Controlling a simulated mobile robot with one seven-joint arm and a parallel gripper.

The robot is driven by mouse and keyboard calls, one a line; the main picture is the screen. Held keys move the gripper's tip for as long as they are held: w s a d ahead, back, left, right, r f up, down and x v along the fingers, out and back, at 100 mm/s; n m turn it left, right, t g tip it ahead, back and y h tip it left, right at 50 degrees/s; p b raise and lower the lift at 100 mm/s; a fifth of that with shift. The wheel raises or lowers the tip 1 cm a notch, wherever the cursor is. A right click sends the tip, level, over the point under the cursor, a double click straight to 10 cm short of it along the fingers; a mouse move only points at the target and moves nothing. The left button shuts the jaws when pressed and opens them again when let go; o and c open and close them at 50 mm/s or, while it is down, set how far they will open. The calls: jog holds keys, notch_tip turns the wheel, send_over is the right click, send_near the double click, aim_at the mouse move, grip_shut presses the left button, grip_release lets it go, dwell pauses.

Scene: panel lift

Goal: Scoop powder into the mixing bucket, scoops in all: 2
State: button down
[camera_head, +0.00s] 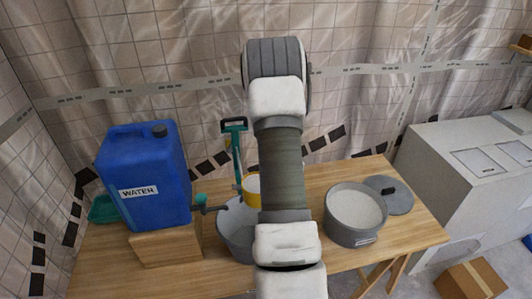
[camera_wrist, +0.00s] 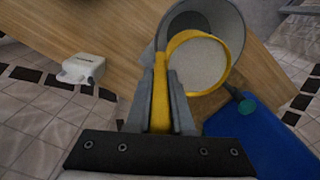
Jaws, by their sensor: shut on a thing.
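My gripper (camera_wrist: 160,88) is shut on the handle of a yellow scoop (camera_wrist: 190,92) in the wrist view. The scoop's round mouth is filled with a pale surface that looks like powder. It is held level over or close beside the grey mixing bucket (camera_wrist: 233,15); the exact height is unclear. In the head view the scoop (camera_head: 252,184) shows partly behind my arm, at the rim of the bucket (camera_head: 236,230). My gripper is hidden there. The powder tub (camera_head: 346,234) stands to the right on the table, open, with white powder (camera_head: 355,207) inside.
A blue water container (camera_head: 145,175) stands on a wooden block (camera_head: 165,245) at left, its spout pointing toward the bucket. A green-handled tool (camera_head: 235,140) stands upright by the bucket. A grey lid (camera_head: 392,197) lies behind the powder tub. The table (camera_head: 415,228) is clear at front right.

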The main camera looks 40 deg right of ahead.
jog(key=a+f+h+b, duration=0.3)
jog(key=a+h+b, duration=0.6)
jog(key=h+b, duration=0.1)
jog(key=a+f+h+b, duration=0.4)
jog(key=a+h+b, duration=0.6)
jog(key=h+b, duration=0.1)
jog(key=shift+a, duration=0.15)
dwell(1.9)
dwell(1.0)
